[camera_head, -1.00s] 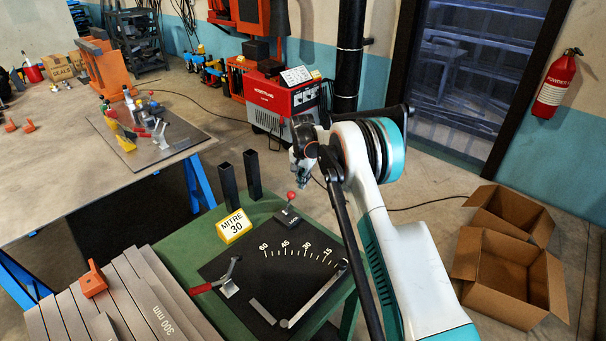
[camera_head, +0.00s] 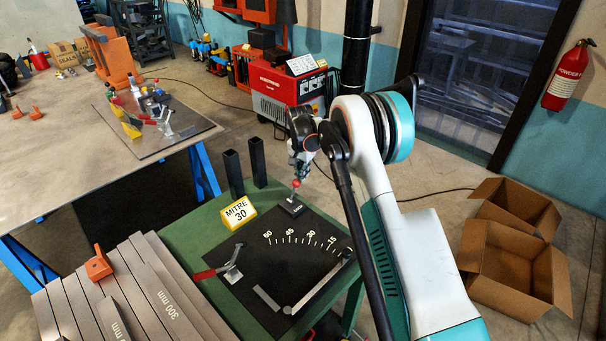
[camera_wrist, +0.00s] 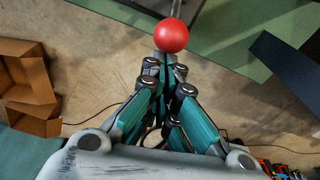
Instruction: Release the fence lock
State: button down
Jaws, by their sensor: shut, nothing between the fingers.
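The fence lock is a lever with a red ball knob (camera_head: 296,183) on a thin rod, standing on a small dark block (camera_head: 291,207) at the back of the black angle plate (camera_head: 240,262). The knob also shows in the wrist view (camera_wrist: 171,35), just past my fingertips. My gripper (camera_head: 298,171) is shut and empty, directly above the knob in the head view. I cannot tell whether it touches the knob. The fence, a pale bar (camera_head: 322,285), lies near the 15 end of the scale, with its pivot at the front.
A red-handled clamp (camera_head: 232,270) stands on the plate's left. A yellow "MITRE 30" sign (camera_head: 239,212) and two dark square posts (camera_head: 234,174) stand on the green table (camera_head: 190,238), left of the lock. Grey bars (camera_head: 140,290) lie at front left. Cardboard boxes (camera_head: 515,262) are on the floor at right.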

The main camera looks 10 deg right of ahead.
jog(key=shift+s+a+r, duration=0.15)
jog(key=shift+a+r, duration=0.05)
jog(key=shift+s+a+r+t+h, duration=0.15)
jog(key=shift+a+t+h, duration=0.15)
jog(key=shift+h, duration=0.2)
jog(key=shift+s+a+r+t+h+b, duration=0.35)
jog(key=shift+s+a+t+h+b, duration=0.1)
jog(key=shift+a+t+h+b, duration=0.2)
jog(key=s+a+t+h+b, duration=0.3)
jog(key=s+a+h+b, duration=0.1)
jog(key=a+h, duration=0.1)
jog(key=shift+a+r, duration=0.4)
